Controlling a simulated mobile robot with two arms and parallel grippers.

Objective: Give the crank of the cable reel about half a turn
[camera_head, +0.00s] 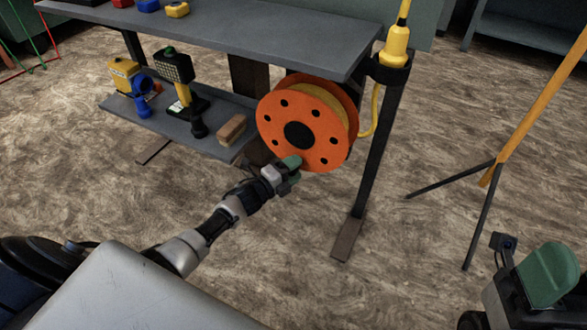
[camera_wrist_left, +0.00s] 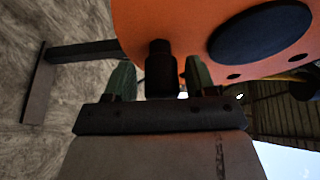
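The cable reel (camera_head: 330,150) is an orange disc with a black hub (camera_head: 298,135), mounted under the right end of the grey bench. In the left wrist view its orange face (camera_wrist_left: 160,22) fills the top. The black crank handle (camera_wrist_left: 161,68) stands out from the face there. My left gripper (camera_head: 288,170) is at the lower edge of the reel. In the left wrist view its green fingers (camera_wrist_left: 161,82) stand on either side of the handle, with a narrow gap at each side. In the head view the gripper hides the handle. My right gripper (camera_head: 546,275) is at the lower right, away from the reel; its finger gap is hidden.
The bench (camera_head: 250,35) has a lower shelf (camera_head: 135,112) with tools and a brown block (camera_head: 232,129). A bench leg (camera_head: 372,160) stands right of the reel. A yellow cable connector (camera_head: 396,45) hangs above. An orange-legged stand (camera_head: 535,115) is at right.

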